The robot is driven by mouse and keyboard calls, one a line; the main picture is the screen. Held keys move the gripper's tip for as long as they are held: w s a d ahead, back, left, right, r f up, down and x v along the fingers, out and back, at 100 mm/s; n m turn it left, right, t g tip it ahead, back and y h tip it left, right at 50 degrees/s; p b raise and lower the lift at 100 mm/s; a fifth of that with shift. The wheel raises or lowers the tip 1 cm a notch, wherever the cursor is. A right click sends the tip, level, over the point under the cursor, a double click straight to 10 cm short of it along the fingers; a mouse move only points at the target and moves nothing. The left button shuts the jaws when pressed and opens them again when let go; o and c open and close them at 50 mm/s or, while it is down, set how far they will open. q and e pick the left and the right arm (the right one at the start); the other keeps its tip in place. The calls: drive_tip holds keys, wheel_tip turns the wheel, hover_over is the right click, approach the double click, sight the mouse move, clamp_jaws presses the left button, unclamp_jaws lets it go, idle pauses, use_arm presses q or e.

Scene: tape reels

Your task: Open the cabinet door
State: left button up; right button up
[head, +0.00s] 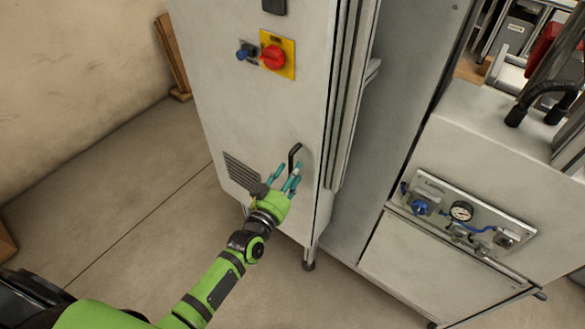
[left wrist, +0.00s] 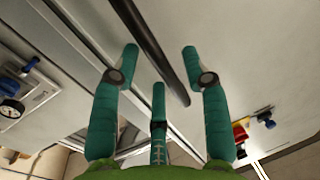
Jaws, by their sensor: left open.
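The cabinet door (head: 225,110) is a light grey panel and looks closed in the head view. A black bar handle (head: 294,155) sits low on it near its right edge. In the left wrist view the handle (left wrist: 150,42) runs diagonally between the fingers. My left gripper (head: 287,174) is at the handle with its teal fingers pointing at the door. The fingers are open, with one on each side of the bar and a third below; gaps show between fingers and bar. The fingers partly hide the handle's lower end in the head view. My right gripper is not in view.
A red rotary switch (head: 272,57) on a yellow plate is higher on the door. A vent grille (head: 243,173) is left of the gripper. A machine with a gauge panel (head: 461,211) stands to the right. Bare floor (head: 120,180) lies to the left.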

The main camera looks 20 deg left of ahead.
use_arm(q)
drive_tip(key=shift+w+d, duration=0.1)
drive_tip(key=shift+w, duration=0.6)
clamp_jaws()
drive_tip(key=shift+s, duration=0.15)
